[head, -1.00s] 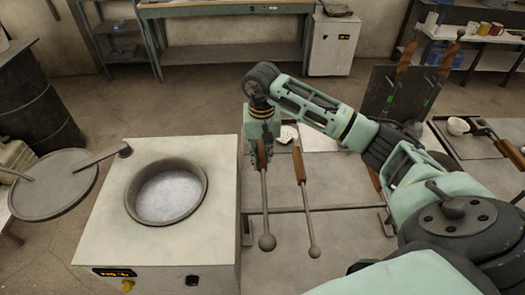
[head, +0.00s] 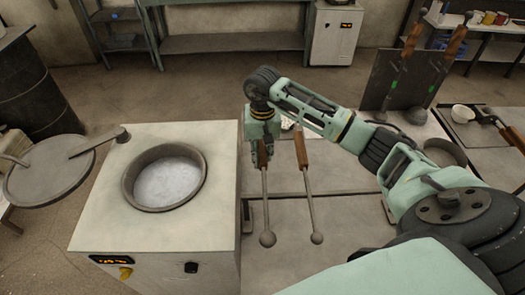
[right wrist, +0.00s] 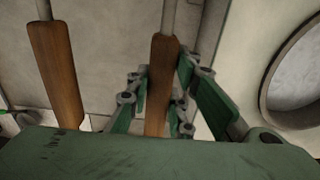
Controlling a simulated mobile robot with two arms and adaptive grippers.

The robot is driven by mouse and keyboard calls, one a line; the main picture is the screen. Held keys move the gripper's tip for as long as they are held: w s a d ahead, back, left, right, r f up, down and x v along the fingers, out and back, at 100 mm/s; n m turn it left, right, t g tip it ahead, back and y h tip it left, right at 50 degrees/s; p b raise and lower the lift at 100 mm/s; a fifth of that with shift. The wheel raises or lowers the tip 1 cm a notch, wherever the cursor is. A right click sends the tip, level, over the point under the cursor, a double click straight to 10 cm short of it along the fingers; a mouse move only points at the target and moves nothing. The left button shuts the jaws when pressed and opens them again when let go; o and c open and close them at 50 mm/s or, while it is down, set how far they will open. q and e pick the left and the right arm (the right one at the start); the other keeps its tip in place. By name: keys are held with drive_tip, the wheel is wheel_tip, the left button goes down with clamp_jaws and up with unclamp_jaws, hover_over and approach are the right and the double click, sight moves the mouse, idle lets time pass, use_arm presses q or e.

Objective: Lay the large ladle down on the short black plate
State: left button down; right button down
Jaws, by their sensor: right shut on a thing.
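My right gripper (head: 262,150) is shut on the brown wooden handle of a ladle, just right of the furnace box. This ladle's grey rod runs toward the viewer to a round bowl (head: 267,239), slightly bigger than that of the similar ladle (head: 316,238) beside it on the right. In the right wrist view the held handle (right wrist: 160,90) is between the green fingers, with the other handle (right wrist: 56,75) apart at left. I cannot tell whether the held ladle touches the surface below. A flat dark plate (head: 474,135) lies at right; I cannot tell which plate is the short black one. My left gripper is out of view.
The furnace box (head: 100,200) with an open round pot (head: 163,180) stands at left, its lid (head: 45,170) swung aside. A dark upright panel (head: 385,85) with ladles stands at back right.

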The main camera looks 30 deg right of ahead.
drive_tip(key=shift+w+f+b, duration=0.1)
drive_tip(key=shift+b, duration=0.2)
idle(0.6)
drive_tip(key=c, duration=1.5)
unclamp_jaws()
drive_tip(key=shift+s+f, duration=0.2)
wheel_tip(320, 180, up, 19)
drive_tip(key=p, duration=0.4)
drive_tip(key=shift+w+r, duration=0.1)
drive_tip(key=shift+r, duration=0.05)
